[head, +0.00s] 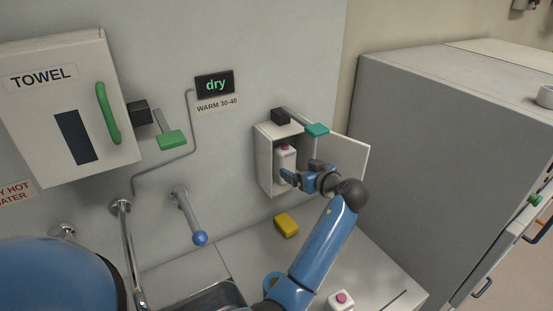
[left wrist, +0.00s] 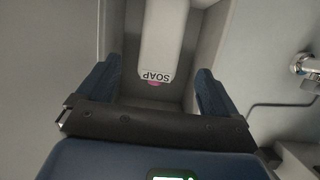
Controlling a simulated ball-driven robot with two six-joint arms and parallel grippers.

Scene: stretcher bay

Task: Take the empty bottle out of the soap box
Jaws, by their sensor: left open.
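The soap box (head: 264,165) is a white wall box with its door (head: 345,158) swung open to the right. A white bottle (head: 286,152) with a pink cap stands upright inside it. My left gripper (head: 287,177) is open at the box's front, by the lower part of the bottle. In the left wrist view the bottle (left wrist: 162,38), marked SOAP and seen upside down, lies between the lines of the two spread fingers (left wrist: 154,80). I cannot tell how deep the fingers reach around it. A second white bottle (head: 338,302) with a pink cap is at the bottom edge. My right gripper is not in view.
A lever with a green pad (head: 317,130) juts out above the box. A yellow block (head: 286,225) lies on the counter below. A blue-tipped spout (head: 200,238) and a towel box (head: 65,115) are to the left. A grey cabinet (head: 430,150) stands at right.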

